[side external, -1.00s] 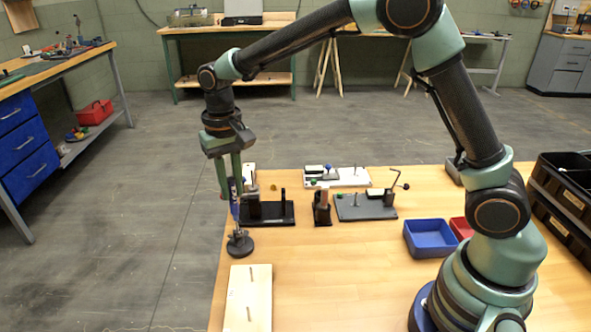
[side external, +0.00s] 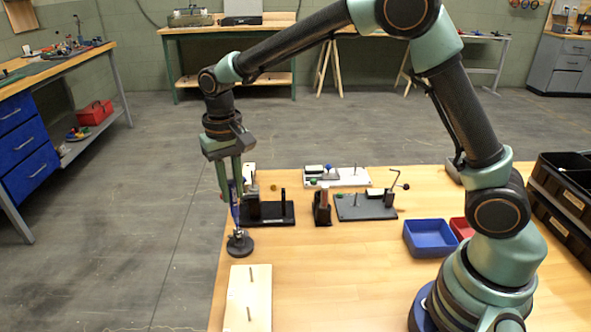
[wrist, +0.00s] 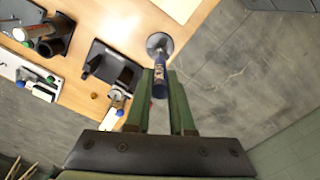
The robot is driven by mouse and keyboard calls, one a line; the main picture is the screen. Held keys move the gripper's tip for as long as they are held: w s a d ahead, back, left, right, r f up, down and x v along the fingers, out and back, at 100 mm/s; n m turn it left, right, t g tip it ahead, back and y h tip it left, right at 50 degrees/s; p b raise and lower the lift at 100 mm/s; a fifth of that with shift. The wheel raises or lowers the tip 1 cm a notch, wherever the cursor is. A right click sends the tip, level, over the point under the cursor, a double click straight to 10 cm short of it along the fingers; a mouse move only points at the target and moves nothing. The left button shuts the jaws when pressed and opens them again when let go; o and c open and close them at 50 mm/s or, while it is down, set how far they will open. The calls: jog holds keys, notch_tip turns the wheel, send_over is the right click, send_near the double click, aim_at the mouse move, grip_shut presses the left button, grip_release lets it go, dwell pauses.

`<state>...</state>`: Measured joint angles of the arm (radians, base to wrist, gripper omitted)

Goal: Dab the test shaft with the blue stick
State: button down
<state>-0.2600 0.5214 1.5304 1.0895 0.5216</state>
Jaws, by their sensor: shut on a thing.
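My gripper (side external: 231,188) points down at the table's left edge and is shut on the blue stick (side external: 235,208). The stick also shows between the fingers in the wrist view (wrist: 160,80), held near upright. Below it stands a round dark base (side external: 240,246), also seen in the wrist view (wrist: 160,42), with a small metal upright, apparently the test shaft (side external: 239,234). The stick's lower end is at or just above the top of this upright; I cannot tell whether they touch.
A black stand (side external: 270,213) is close behind the gripper. A pale board with two pins (side external: 238,300) lies in front. A black holder (side external: 322,213), grey plate (side external: 360,209) and white plate (side external: 347,178) stand farther right. A blue tray (side external: 430,240) is near my base.

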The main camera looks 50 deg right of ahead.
dwell(0.6)
jog(key=shift+r, duration=2.5)
